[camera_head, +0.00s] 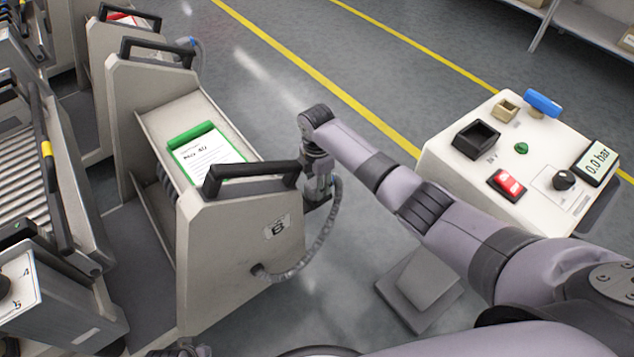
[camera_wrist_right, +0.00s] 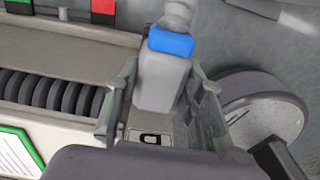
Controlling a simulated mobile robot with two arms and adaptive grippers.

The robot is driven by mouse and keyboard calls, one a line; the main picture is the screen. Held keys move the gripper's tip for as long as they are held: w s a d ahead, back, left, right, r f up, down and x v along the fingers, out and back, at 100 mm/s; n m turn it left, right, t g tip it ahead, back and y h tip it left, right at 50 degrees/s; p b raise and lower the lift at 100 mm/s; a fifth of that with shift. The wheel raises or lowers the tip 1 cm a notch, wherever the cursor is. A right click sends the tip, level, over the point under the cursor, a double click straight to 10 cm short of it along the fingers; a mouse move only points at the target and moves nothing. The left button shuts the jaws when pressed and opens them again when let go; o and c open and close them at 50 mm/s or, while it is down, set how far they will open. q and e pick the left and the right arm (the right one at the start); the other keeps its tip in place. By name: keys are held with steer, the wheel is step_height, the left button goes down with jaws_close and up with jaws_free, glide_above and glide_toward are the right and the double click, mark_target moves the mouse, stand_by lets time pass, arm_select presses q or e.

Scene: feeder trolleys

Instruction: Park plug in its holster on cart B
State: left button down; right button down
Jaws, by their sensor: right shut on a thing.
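Cart B (camera_head: 230,255) stands left of centre in the head view, marked with a "B" label (camera_head: 277,227). A grey hose (camera_head: 325,245) runs from its front panel up to my right gripper (camera_head: 318,192), beside the cart's right side near the handle. In the right wrist view the plug (camera_wrist_right: 163,82) is grey with a blue collar (camera_wrist_right: 171,44). My right gripper (camera_wrist_right: 160,112) is shut on it. A small pale fitting with a dark opening (camera_wrist_right: 150,138) shows at the plug's lower end. I cannot tell whether it is the holster or whether they touch.
A black handle (camera_head: 252,178) and a green-topped sheet (camera_head: 208,152) are on cart B. More carts crowd the left. A white control console (camera_head: 520,165) stands at right, and a grey pedal (camera_head: 420,285) lies on the floor. Open floor lies beyond my right arm.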

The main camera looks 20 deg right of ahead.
steer(key=c, duration=1.3)
jaws_free()
steer(key=o, duration=0.3)
steer(key=shift+o, duration=0.2)
step_height(320, 180, up, 12)
steer(key=shift+s, duration=0.1)
